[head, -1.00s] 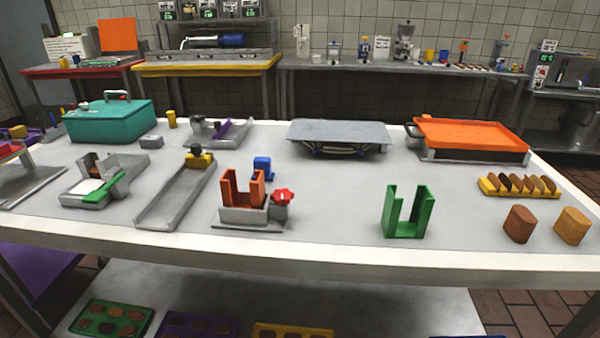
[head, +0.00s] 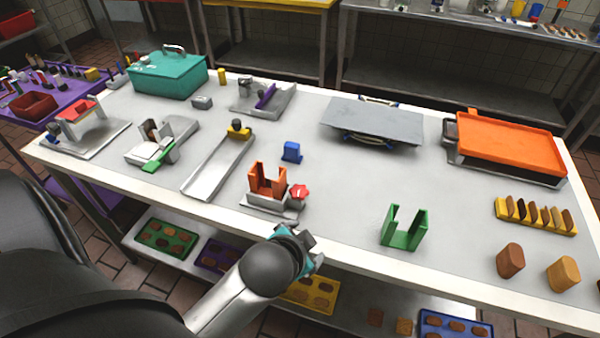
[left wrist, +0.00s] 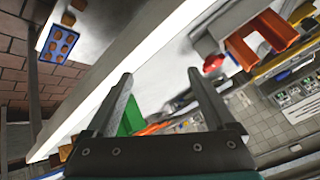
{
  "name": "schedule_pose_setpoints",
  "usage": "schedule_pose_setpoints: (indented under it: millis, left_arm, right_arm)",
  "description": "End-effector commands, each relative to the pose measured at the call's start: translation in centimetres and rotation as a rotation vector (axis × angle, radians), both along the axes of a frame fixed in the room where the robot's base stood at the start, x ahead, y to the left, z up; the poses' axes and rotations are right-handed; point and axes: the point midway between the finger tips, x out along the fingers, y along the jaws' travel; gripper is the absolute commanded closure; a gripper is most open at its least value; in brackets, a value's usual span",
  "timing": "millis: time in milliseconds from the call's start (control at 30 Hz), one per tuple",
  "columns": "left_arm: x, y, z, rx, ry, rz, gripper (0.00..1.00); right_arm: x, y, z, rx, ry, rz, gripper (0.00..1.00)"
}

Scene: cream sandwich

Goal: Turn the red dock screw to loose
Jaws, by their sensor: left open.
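The red dock screw (head: 299,192) is a small red knob on the right side of a grey dock (head: 262,200) near the table's front edge. An orange U-shaped holder (head: 267,180) stands in the dock. In the left wrist view the red screw (left wrist: 213,62) shows beyond the right fingertip, with the orange holder (left wrist: 262,40) beside it. My left gripper (head: 312,248) is at the table's front edge, below the screw in the picture and apart from it. Its two fingers are apart and empty in the left wrist view (left wrist: 160,76). My right gripper is not in view.
A green U-shaped holder (head: 404,228) stands right of the dock. A blue block (head: 291,151) is behind it and a grey ramp (head: 214,170) lies to the left. Trays, including a yellow one (head: 312,294), lie on the lower shelf. Bare tabletop surrounds the dock's right side.

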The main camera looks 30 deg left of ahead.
Motion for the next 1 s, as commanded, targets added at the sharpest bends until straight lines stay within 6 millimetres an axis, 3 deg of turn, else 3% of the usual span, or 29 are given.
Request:
schedule_pose_setpoints:
  millis: [33,100,300,500,600,767,900,967,1000]
  left_arm:
    - [2.4,0.5,2.9,0.076,-0.102,-0.048,0.11]
    - [5.2,0.7,5.8,0.184,-0.233,-0.115,0.11]
    - [11.9,-0.4,15.1,0.565,-0.615,-0.34,0.11]
    - [15.0,-5.3,24.0,1.053,-0.992,-0.62,0.11]
    - [15.2,-8.7,26.7,1.311,-1.155,-0.772,0.11]
    - [14.3,-13.9,28.1,1.735,-1.379,-1.042,0.11]
    - [13.3,-16.8,26.2,2.094,-1.525,-1.32,0.11]
    - [13.1,-17.3,24.6,2.238,-1.57,-1.458,0.11]
    - [13.0,-17.4,23.5,-2.21,1.514,1.479,0.11]
  right_arm:
    - [-0.1,0.1,0.6,0.001,0.001,0.001,0.5]
    - [-0.3,0.1,0.6,0.001,0.003,0.001,0.5]
    - [-0.5,0.1,0.8,0.002,0.006,0.001,0.5]
    - [-0.5,0.1,0.9,0.002,0.006,0.001,0.5]
    - [-0.6,0.1,1.0,0.002,0.006,0.001,0.5]
    - [-0.6,0.1,1.1,0.002,0.006,0.001,0.5]
    - [-0.7,0.1,1.2,0.002,0.008,0.001,0.5]
    - [-0.7,0.1,1.3,0.002,0.008,0.001,0.5]
    - [-0.7,0.1,1.3,0.002,0.008,0.001,0.5]
